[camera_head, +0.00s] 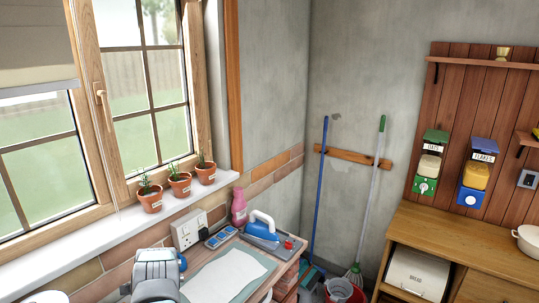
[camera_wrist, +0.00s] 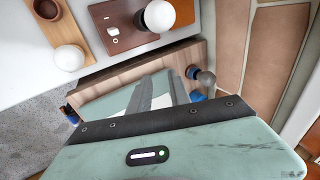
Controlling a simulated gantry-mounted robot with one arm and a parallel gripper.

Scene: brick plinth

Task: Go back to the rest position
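Part of my grey arm (camera_head: 157,275) shows at the bottom of the head view, left of the pale cloth on the worktop. My gripper's fingertips cannot be made out in the head view. In the wrist view, a pale green marbled body with a dark bar fills the lower part. Grey finger-like shapes stand beyond the bar, but their gap is unclear. I cannot see anything held.
A blue iron (camera_head: 262,228), a pink bottle (camera_head: 239,206) and a white cloth (camera_head: 228,276) are on the worktop. Potted plants (camera_head: 179,184) line the sill. A bread box (camera_head: 416,273) stands right. The wrist view shows a brown box (camera_wrist: 118,27) with a white ball.

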